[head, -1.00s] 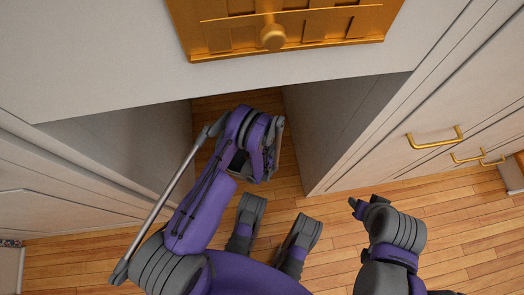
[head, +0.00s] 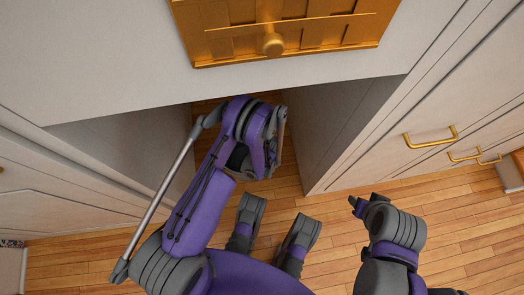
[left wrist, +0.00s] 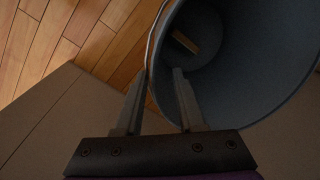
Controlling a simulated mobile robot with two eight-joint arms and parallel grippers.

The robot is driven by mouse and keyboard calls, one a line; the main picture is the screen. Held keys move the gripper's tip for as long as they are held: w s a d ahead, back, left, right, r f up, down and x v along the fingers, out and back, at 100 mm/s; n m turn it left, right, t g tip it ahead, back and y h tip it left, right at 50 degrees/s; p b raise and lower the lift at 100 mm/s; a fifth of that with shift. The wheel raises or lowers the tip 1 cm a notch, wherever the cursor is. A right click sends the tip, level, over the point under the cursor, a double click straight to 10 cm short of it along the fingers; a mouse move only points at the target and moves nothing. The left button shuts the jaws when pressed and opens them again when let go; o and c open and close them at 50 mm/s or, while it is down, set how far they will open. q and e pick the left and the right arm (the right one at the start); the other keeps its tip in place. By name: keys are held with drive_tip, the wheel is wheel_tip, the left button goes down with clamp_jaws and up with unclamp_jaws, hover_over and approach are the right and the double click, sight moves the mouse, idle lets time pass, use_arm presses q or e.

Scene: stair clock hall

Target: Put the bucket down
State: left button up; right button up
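The bucket (left wrist: 245,70) shows only in the left wrist view, with its grey-blue inside toward the camera. A small tan patch or piece (left wrist: 185,42) shows deep inside it. My left gripper (left wrist: 159,75) has its fingers apart, one outside the rim and one inside, with the thin wall between them and a gap beside the wall. In the head view my left arm reaches into the recess under the cabinet; its fingers and the bucket are hidden there. My right gripper (head: 358,206) is over the floor at the right, away from the bucket; its fingers are too small to read.
The recess lies between a left side wall (head: 125,140) and a right side wall (head: 335,125). A gold panel with a knob (head: 272,44) is above it. Drawers with gold handles (head: 430,137) line the right. The wooden floor (head: 440,225) at the right is clear.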

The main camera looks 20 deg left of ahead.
use_arm(q)
drive_tip(key=r, duration=0.5)
drive_tip(key=shift+s+d+r+p, duration=0.1)
drive_tip(key=shift+d+r+p, duration=0.05)
drive_tip(key=shift+d+p, duration=0.25)
idle(0.8)
